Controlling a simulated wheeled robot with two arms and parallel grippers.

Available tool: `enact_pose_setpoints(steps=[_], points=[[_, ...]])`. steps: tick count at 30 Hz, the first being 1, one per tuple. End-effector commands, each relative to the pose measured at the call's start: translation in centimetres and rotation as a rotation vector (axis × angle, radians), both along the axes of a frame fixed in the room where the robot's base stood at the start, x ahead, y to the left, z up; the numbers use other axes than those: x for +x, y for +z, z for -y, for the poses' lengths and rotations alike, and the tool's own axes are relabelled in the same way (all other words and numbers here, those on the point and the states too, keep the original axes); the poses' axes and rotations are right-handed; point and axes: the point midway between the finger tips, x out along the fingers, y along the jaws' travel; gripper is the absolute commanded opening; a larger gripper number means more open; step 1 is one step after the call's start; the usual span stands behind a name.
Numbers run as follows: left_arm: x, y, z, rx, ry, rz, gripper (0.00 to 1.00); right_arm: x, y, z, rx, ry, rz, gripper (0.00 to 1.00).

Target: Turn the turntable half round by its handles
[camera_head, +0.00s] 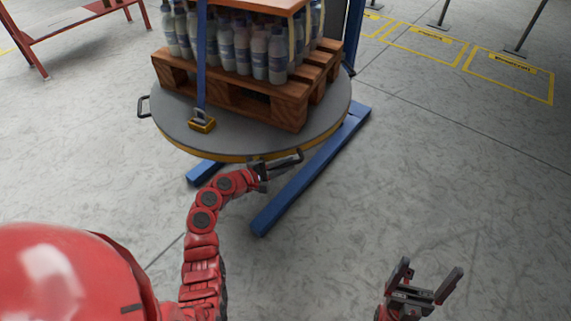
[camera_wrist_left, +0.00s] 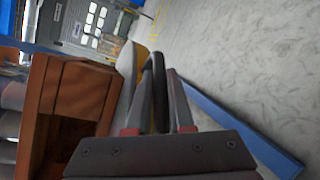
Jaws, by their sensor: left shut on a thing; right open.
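The turntable (camera_head: 225,139) is a round grey disc with a yellow rim, on blue legs. A wooden pallet (camera_head: 232,96) of bottles stands on it. One dark handle (camera_head: 143,106) sticks out at its left rim. My left gripper (camera_head: 283,164) is at the near right rim, shut on a second handle. In the left wrist view this handle (camera_wrist_left: 157,75) shows as a dark bar between the two fingers (camera_wrist_left: 158,105). My right gripper (camera_head: 431,277) is open and empty over the floor at the lower right, away from the turntable.
Blue floor beams (camera_head: 300,190) run out under the turntable. A blue strap with a yellow buckle (camera_head: 202,124) hangs over the load. A red frame (camera_head: 80,30) stands at the back left. Yellow marked bays (camera_head: 508,82) lie at the right. The floor between is clear.

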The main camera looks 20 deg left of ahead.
Motion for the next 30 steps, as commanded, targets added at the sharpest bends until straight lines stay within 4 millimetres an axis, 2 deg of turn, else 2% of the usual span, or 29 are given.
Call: enact_pose_setpoints(steps=[5, 9, 12, 18, 22, 30], points=[[1.4, 0.5, 1.5, -0.008, 0.042, -0.003, 0.0, 0.0, 1.6, 0.0, 0.0, 0.0, 0.0, 0.92], [3.9, 0.8, 4.4, -0.01, 0.127, 0.0, 0.0, 0.0, 3.6, 0.0, 0.0, 0.0, 0.0, 0.92], [5.9, 0.5, 6.2, -0.011, 0.191, -0.001, 0.0, 0.0, 4.1, 0.0, 0.0, 0.0, 0.0, 0.92], [9.8, 0.0, 9.3, -0.009, 0.304, 0.0, 0.0, 0.0, 4.0, 0.0, 0.0, 0.0, 0.0, 0.92], [11.8, 0.0, 10.5, -0.009, 0.363, 0.003, 0.0, 0.0, 3.5, 0.0, 0.0, 0.0, 0.0, 0.92], [13.2, 0.1, 11.9, 0.0, 0.407, 0.003, 0.0, 0.0, 3.2, 0.0, 0.0, 0.0, 0.0, 0.92]])
